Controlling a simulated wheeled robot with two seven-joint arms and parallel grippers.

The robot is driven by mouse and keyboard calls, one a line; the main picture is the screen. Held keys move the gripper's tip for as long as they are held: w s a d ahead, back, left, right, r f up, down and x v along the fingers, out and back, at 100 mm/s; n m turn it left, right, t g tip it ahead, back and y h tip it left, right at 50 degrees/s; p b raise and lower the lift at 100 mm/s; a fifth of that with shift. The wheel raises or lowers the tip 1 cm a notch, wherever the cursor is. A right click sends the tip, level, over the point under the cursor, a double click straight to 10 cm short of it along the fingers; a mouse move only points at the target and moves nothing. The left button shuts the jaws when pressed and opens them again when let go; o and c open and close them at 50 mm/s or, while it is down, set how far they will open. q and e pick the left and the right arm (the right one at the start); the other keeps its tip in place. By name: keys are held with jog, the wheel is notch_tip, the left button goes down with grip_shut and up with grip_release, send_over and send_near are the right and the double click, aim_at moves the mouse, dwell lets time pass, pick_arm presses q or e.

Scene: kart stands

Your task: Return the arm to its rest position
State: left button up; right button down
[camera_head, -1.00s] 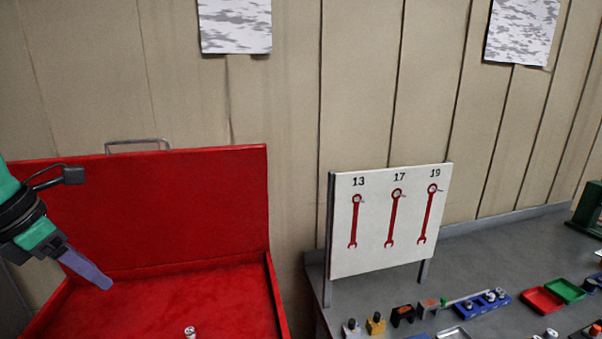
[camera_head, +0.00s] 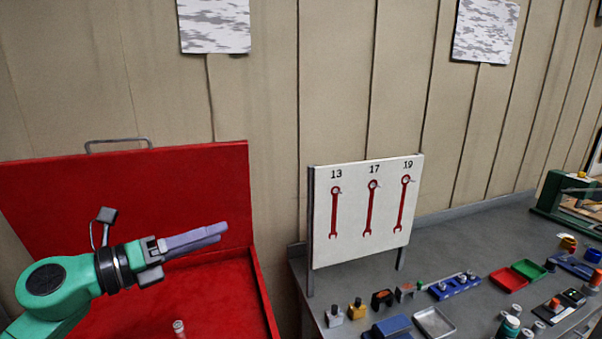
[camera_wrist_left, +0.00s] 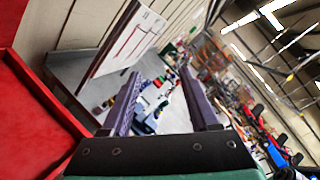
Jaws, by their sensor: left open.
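My left gripper (camera_head: 196,239) reaches in from the left over the open red toolbox (camera_head: 120,200), with its purple fingers pointing right. In the left wrist view its two fingers (camera_wrist_left: 160,100) stand apart with nothing between them, so it is open and empty. It is clear of the white wrench board (camera_head: 360,210), which stands to the right and shows three red wrench outlines marked 13, 17 and 19. My right gripper is in neither view.
A small cylinder (camera_head: 179,328) stands in the red box. The grey bench (camera_head: 460,240) on the right carries blocks, a blue holder (camera_head: 454,286), red (camera_head: 507,279) and green (camera_head: 529,269) trays, and a green machine (camera_head: 570,205). The wall is behind.

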pick_arm(q)
jog(key=w+a+f+n+t+y, duration=0.35)
jog(key=a+n+t+y, duration=0.35)
jog(key=n, duration=0.8)
jog(key=s+a+f+n+g+y, duration=0.1)
jog(key=a+f+n+y, duration=0.1)
jog(key=f+n+y, duration=0.3)
jog(key=s+a+f+n+g+y, duration=0.1)
jog(key=a+f+n+g+y, duration=0.15)
jog(key=f+n, duration=0.55)
jog(key=s+d+f+n+g+h, duration=0.1)
jog(key=s+d+f+n+g, duration=0.2)
jog(key=s+f+g, duration=0.5)
jog(key=s+d+f+n+g+h, duration=0.1)
jog(key=s+d+f+n+g, duration=0.25)
jog(key=s+f, duration=0.9)
notch_tip(320, 180, down, 34)
jog(key=s+a+f+g+b, duration=0.1)
jog(key=s+b, duration=0.1)
jog(key=b, duration=1.1)
jog(key=s+a+f+b, duration=0.1)
jog(key=s+f+b, duration=0.3)
jog(key=s+f, duration=0.4)
jog(key=s+a+f+g+b, duration=0.1)
jog(key=s+a+f+b, duration=0.1)
jog(key=s+f+b, duration=0.3)
jog(key=s+f+y, duration=0.1)
jog(key=s+f, duration=0.3)
jog(key=f, duration=0.6)
jog(key=shift+a+f, duration=0.15)
